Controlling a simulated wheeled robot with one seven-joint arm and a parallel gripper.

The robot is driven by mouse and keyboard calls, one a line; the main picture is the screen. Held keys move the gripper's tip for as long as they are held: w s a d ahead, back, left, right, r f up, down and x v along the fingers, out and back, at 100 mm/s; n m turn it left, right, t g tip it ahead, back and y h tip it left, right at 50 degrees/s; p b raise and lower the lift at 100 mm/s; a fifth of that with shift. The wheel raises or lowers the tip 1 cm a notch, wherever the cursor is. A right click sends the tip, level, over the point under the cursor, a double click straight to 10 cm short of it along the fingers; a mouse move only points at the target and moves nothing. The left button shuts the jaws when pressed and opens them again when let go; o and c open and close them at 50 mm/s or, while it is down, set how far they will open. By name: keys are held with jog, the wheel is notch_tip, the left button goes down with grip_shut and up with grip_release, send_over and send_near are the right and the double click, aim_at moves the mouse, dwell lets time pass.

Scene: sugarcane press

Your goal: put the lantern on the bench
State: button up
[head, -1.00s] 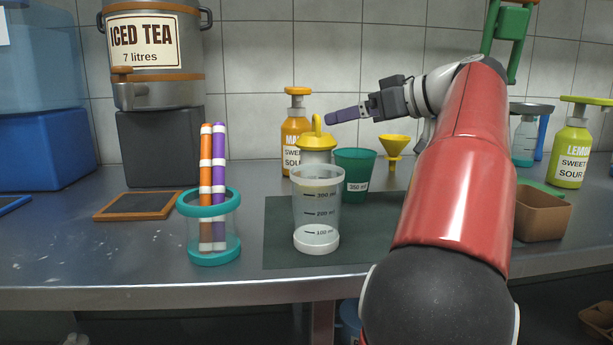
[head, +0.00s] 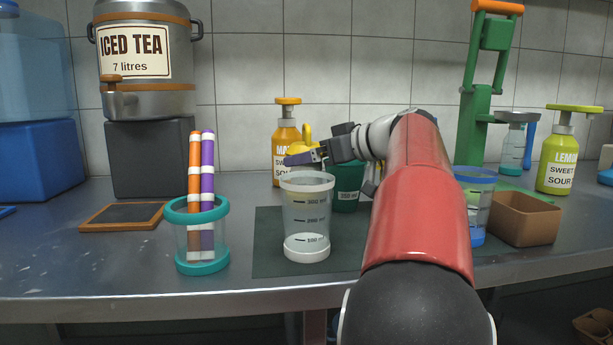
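A yellow-topped thing with a loop handle (head: 307,131), which looks like the lantern, stands behind a clear measuring cup (head: 307,215). Its lower part is hidden by the cup and my gripper. My gripper (head: 301,157) comes in from the right, at the height of the yellow top and overlapping it in the head view. I cannot tell whether the fingers touch it or how far apart they are. The bench (head: 110,262) is a grey metal counter carrying all of this.
A teal holder with striped sticks (head: 203,235) stands left of the cup. A green tumbler (head: 346,188) and an orange pump bottle (head: 286,140) are close to my gripper. At right are a blue-rimmed cup (head: 475,205), a brown box (head: 525,218) and a green press (head: 470,130). The left front bench is clear.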

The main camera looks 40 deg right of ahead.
jog(key=shift+c, duration=0.3)
jog(key=c, duration=1)
jog(key=shift+c, duration=1.2)
jog(key=shift+r, duration=0.1)
